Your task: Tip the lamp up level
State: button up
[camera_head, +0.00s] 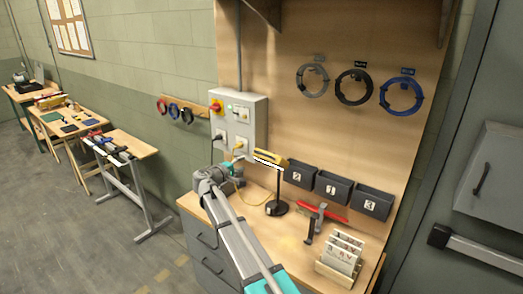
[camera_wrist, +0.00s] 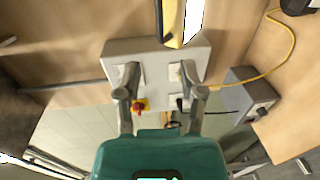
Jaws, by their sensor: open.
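The desk lamp has a yellow head (camera_head: 271,158) with a bright white strip along its lower edge. Its thin black stand (camera_head: 278,190) rises from a round black base on the workbench. In the head view the lamp head slopes down to the right; its true tilt is hard to judge. The yellow head (camera_wrist: 173,22) also shows in the wrist view at the top edge, partly cut off, beyond the fingertips. My gripper (camera_wrist: 160,92) is open and empty, its two fingers apart. In the head view my gripper (camera_head: 238,162) is small, just left of the lamp head.
A grey control box (camera_head: 249,118) with a red knob is on the wall behind. Dark bins (camera_head: 332,188) numbered 2, 1 and 3 stand right of the lamp. A red-handled tool (camera_head: 318,212) and a card rack (camera_head: 341,254) are on the workbench. A yellow cable (camera_wrist: 285,55) runs nearby.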

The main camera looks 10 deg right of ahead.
aim_at(261, 154)
dwell(0.4)
jog(key=b+x, duration=0.1)
jog(key=x, duration=1.2)
jog(key=shift+w+d+b, duration=0.3)
jog(key=shift+b, duration=0.05)
grip_shut()
